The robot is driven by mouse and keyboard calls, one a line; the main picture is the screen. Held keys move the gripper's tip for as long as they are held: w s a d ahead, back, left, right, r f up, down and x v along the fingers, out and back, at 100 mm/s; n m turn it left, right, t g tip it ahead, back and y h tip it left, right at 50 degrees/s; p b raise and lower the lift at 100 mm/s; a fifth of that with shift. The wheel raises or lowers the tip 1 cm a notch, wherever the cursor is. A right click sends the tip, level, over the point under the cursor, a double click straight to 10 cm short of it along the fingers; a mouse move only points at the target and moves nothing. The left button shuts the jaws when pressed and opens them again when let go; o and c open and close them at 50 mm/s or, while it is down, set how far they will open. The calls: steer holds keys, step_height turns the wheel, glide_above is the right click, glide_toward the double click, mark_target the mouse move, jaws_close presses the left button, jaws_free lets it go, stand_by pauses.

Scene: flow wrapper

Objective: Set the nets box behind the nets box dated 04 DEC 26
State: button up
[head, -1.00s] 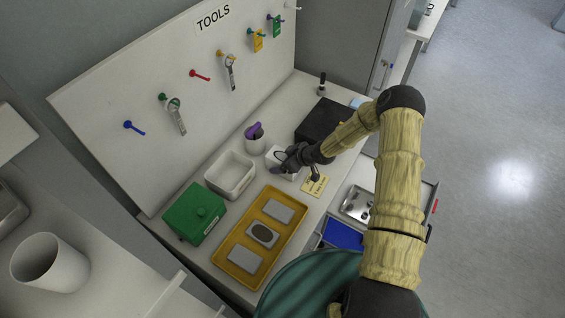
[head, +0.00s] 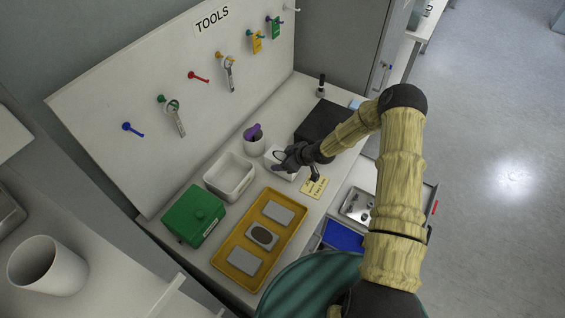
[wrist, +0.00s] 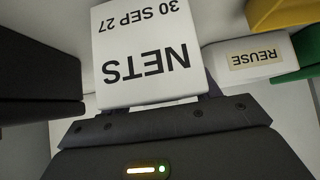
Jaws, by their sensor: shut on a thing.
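A white nets box (wrist: 145,55) marked NETS and 30 SEP 27 fills the middle of the wrist view, its lettering upside down there. My gripper (wrist: 155,98) is shut on it, with dark fingers at its two sides. In the head view my gripper (head: 284,164) is low over the bench, and white box surface (head: 272,153) shows beside it, partly hidden by the gripper. I cannot make out a box dated 04 DEC 26 in either view. I cannot tell whether the held box touches the bench.
A white open bin (head: 230,192), labelled REUSE in the wrist view (wrist: 255,60), stands left of my gripper. A cup with a purple item (head: 254,145), a black box (head: 318,118), a yellow note (head: 315,188), a yellow tray (head: 225,262) and a green box (head: 193,216) crowd the bench.

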mark_target(283, 157)
step_height(283, 157, up, 9)
steer(key=shift+r+b, duration=0.1)
steer(key=shift+b, duration=0.8)
